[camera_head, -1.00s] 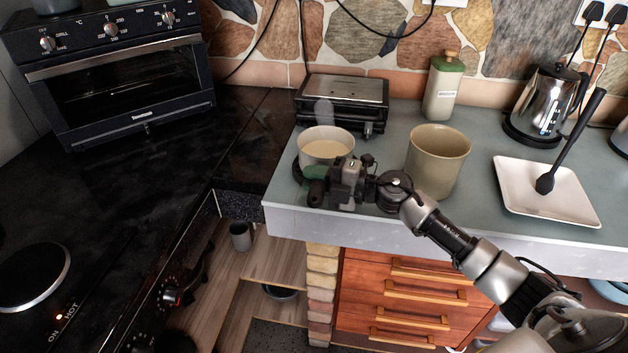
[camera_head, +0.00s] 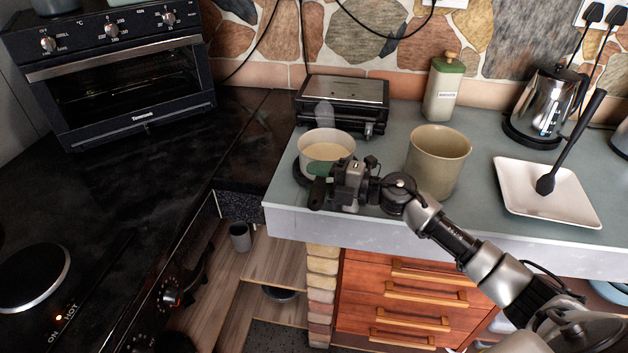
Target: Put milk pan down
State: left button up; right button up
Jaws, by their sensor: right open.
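The milk pan (camera_head: 324,147) is a small white pan with creamy liquid and faint steam above it. My right gripper (camera_head: 326,186) comes in from the right and is open at the pan's near side, by the handle. The gripper hides part of the handle, so I cannot tell whether they touch. My left gripper is not in view.
A beige pot (camera_head: 438,160) stands close to the right of my gripper. A black grill (camera_head: 343,100) stands behind the pan. A green-topped bottle (camera_head: 443,90), kettle (camera_head: 543,105) and white plate (camera_head: 520,190) are further right. The black hob (camera_head: 90,220) lies left.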

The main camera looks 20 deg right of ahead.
jog(key=v, duration=0.3)
jog(key=b+v, duration=0.1)
jog(key=v, duration=0.2)
jog(key=shift+f, duration=0.2)
jog(key=shift+s+d+r, duration=0.15)
jog(key=shift+s+d, duration=0.15)
